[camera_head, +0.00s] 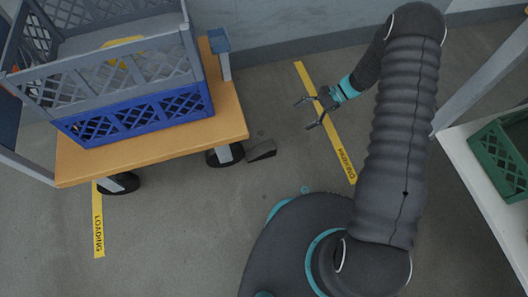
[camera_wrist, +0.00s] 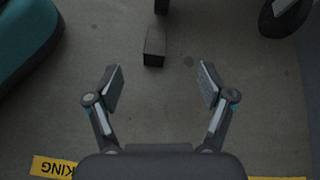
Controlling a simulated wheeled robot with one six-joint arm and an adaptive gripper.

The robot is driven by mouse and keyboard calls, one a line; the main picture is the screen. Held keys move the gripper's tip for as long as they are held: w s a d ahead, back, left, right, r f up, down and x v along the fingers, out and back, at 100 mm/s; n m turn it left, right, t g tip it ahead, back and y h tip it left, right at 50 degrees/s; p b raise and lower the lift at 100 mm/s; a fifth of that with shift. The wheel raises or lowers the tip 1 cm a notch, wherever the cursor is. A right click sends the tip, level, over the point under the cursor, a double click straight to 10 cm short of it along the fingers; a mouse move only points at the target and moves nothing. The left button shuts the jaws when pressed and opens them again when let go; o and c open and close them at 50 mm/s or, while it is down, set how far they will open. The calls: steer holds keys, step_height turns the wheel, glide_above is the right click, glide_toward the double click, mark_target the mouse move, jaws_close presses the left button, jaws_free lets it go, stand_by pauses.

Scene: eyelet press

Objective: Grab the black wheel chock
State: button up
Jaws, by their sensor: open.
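The black wheel chock (camera_head: 262,150) lies on the grey floor, just right of a black caster wheel (camera_head: 225,155) of the wooden-topped cart in the head view. In the wrist view the chock (camera_wrist: 154,45) is a dark wedge at upper centre, beyond and between my fingertips. My gripper (camera_head: 304,114) is open and empty, up and to the right of the chock in the head view. Both spread fingers of my gripper (camera_wrist: 160,75) show in the wrist view. Nothing hides the chock.
The cart (camera_head: 160,150) carries a blue and grey crate (camera_head: 140,115). Another wheel (camera_wrist: 285,15) is at the wrist view's upper right. A white shelf (camera_head: 485,190) with a green crate (camera_head: 500,155) stands at right. Yellow floor tape (camera_head: 325,120) runs under my gripper. The floor between gripper and chock is clear.

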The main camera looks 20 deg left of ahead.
steer(key=s+f, duration=0.1)
steer(key=f, duration=0.3)
steer(key=a+f+m+y, duration=0.1)
steer(key=f, duration=0.3)
steer(key=s+a+f+m+b, duration=0.1)
steer(key=f, duration=0.3)
steer(key=shift+s+g+y, duration=0.35)
steer(key=shift+g+y, duration=0.05)
glide_toward(262, 151)
steer(key=a+f, duration=0.1)
steer(key=s+a+f, duration=0.1)
steer(key=a+f, duration=0.1)
steer(key=shift+s+a+f, duration=0.2)
steer(key=shift+s+f, duration=0.1)
steer(key=shift+f, duration=0.1)
steer(key=shift+w+b+x, duration=0.2)
steer(key=shift+b+x, duration=0.25)
steer(key=shift+x, duration=2.45)
steer(key=shift+a+f, duration=0.1)
steer(key=c, duration=1.2)
